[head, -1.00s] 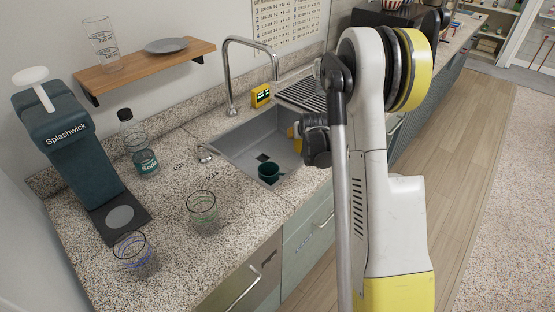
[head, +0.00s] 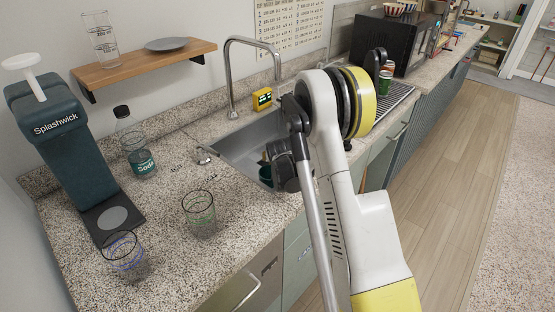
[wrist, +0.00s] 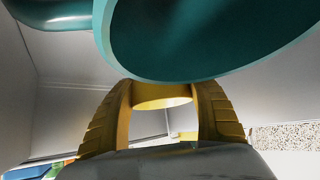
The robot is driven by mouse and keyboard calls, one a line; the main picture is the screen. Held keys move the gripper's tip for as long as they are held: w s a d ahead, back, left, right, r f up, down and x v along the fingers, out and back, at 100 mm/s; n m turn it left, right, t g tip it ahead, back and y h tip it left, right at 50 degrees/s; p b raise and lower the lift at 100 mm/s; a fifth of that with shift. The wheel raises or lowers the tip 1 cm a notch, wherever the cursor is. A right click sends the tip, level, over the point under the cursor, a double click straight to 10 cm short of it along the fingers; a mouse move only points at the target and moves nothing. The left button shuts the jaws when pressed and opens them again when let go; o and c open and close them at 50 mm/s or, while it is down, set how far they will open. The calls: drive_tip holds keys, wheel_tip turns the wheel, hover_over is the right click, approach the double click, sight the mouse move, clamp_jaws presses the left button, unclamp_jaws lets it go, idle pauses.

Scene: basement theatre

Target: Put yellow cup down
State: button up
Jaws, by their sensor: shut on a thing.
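My gripper (wrist: 163,84) shows two ridged yellow fingers in the wrist view, closed on the yellow cup (wrist: 163,94). Only a band of the yellow cup with a pale lower face shows between the fingers; its upper part is hidden. A teal cup (wrist: 205,40) fills the top of the wrist view with its rim toward the camera. In the head view the teal cup (head: 265,173) is in the sink, partly behind my wrist. My gripper is low at the sink there, and its fingers are mostly hidden, as is the yellow cup.
The sink (head: 238,149) has a tall faucet (head: 230,80) behind it. A soda bottle (head: 138,150), two glasses (head: 199,215) (head: 125,258) and a Splashwick machine (head: 65,140) stand on the left counter. Two cans (head: 384,82) stand near the drying rack (head: 396,97).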

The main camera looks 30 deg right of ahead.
drive_tip(key=shift+f, duration=0.1)
drive_tip(key=o, duration=1.2)
drive_tip(key=shift+o, duration=0.2)
